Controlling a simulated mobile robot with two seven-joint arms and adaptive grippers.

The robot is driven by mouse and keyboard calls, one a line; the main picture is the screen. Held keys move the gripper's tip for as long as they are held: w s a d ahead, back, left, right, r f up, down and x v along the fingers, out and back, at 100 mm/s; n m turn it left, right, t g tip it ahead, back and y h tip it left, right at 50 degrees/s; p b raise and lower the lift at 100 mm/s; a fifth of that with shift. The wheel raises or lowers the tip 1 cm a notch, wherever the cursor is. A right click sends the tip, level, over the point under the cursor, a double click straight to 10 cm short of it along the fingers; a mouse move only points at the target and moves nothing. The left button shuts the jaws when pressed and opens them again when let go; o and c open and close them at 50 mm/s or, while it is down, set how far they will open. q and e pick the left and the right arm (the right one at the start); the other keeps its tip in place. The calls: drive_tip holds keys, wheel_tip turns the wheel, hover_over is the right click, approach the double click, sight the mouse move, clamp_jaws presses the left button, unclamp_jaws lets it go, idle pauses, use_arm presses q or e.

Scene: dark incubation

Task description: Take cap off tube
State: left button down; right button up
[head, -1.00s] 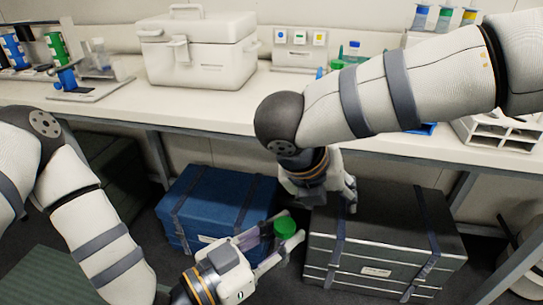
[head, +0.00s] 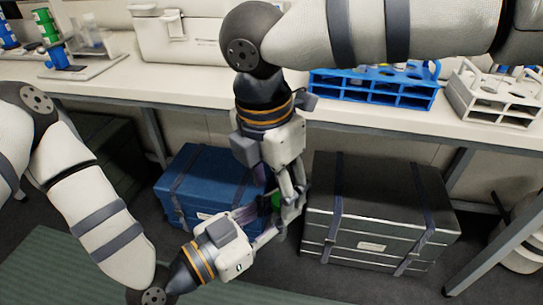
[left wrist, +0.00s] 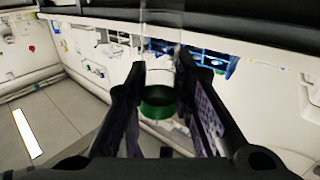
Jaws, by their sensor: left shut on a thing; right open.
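The tube (left wrist: 160,70) is clear and shows between my left gripper's fingers in the left wrist view, with a green cap (left wrist: 157,103) on its line. In the head view the green cap (head: 275,201) is partly hidden by my right gripper's fingers. My left gripper (head: 257,222) is shut on the tube, held in the air in front of the bench. My right gripper (head: 284,208) points down from above, open, with its fingers at the cap. I cannot tell whether they touch it.
The bench (head: 180,105) runs behind, carrying a blue rack (head: 372,90), a white rack (head: 495,100) and a white case (head: 185,45). A blue box (head: 205,180) and a black case (head: 375,205) stand on the floor under the bench, below the grippers.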

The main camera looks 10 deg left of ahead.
drive_tip(key=shift+w+f, duration=0.1)
drive_tip(key=shift+f, duration=0.6)
drive_tip(key=shift+c, duration=0.6)
drive_tip(key=c, duration=1)
drive_tip(key=shift+c, duration=0.2)
